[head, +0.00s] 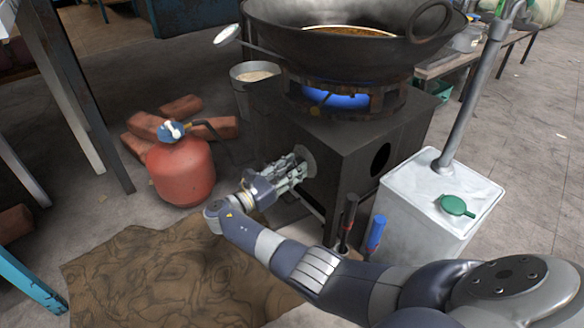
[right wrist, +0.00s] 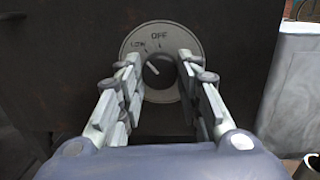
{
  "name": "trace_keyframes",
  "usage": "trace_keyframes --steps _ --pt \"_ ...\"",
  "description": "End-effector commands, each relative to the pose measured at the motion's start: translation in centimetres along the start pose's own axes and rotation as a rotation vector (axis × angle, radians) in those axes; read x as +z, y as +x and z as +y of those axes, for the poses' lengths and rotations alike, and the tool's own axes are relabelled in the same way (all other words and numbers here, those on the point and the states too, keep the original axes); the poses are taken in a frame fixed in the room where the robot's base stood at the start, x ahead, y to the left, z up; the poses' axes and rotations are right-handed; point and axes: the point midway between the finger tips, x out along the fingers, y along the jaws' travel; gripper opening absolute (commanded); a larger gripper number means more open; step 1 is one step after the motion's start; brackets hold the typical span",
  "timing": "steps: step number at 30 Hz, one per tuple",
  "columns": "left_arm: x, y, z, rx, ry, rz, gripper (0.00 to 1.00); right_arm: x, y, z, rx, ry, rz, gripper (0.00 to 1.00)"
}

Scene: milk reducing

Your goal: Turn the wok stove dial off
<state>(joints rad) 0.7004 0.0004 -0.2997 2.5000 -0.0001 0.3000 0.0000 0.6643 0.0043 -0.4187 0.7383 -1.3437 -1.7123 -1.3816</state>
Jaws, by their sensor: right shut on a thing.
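The wok stove (head: 345,145) is a dark metal box with a blue flame (head: 345,100) burning under the large black wok (head: 345,52). Its dial (right wrist: 160,72) has a dark knob on a round grey plate marked LOW and OFF. The knob's white mark points up and left, towards the LOW side and not at OFF. My right gripper (head: 302,165) reaches the stove's left front face, its fingers on either side of the knob and shut on it. In the head view the gripper largely hides the dial. My left gripper is out of view.
A red gas cylinder (head: 181,172) stands left of the stove, before several bricks (head: 180,108). Red-handled and blue-handled tools (head: 375,235) stand below the stove. A brown mat (head: 150,275) lies in front.

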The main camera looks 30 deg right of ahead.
Motion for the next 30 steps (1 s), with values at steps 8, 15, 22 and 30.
trace_keyframes --steps 8,15,22,30 --pt "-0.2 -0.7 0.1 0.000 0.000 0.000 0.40 -0.2 0.0 0.0 -0.019 0.260 -0.018 0.09" --pt "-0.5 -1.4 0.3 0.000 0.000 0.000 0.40 -0.3 0.0 0.1 -0.031 0.457 -0.031 0.09" --pt "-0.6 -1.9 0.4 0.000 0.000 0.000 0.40 -0.3 0.0 0.1 -0.040 0.588 -0.040 0.09" --pt "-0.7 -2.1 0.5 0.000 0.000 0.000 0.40 -0.2 0.0 0.1 -0.044 0.663 -0.045 0.09"
